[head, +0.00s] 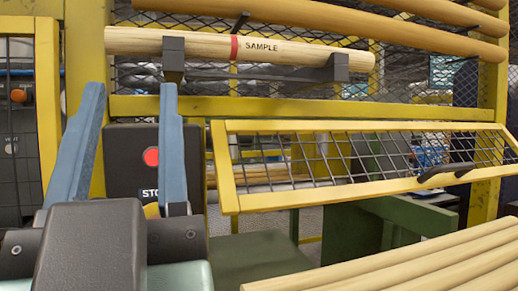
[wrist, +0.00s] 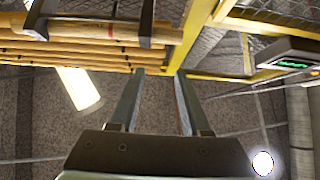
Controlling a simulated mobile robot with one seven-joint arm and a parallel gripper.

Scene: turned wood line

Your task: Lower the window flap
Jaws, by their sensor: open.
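The window flap (head: 350,191) is a yellow frame with dark wire mesh, right of centre in the head view. It slants out from the opening, its lower bar standing clear of the opening behind. A dark handle (head: 445,172) sits on that lower bar, toward the right end. My gripper (head: 132,92) is at the left of the head view, fingers pointing up, open and empty. It appears left of the flap and apart from it. The open fingers also show in the wrist view (wrist: 160,73), with nothing between them. I cannot clearly identify the flap in the wrist view.
A wooden rod marked SAMPLE (head: 200,45) rests on dark brackets above. A black box with a red stop button (head: 151,157) is behind my fingers. Pale wooden rods (head: 420,262) lie at lower right, near a green stand (head: 345,232). Yellow posts and mesh stand behind.

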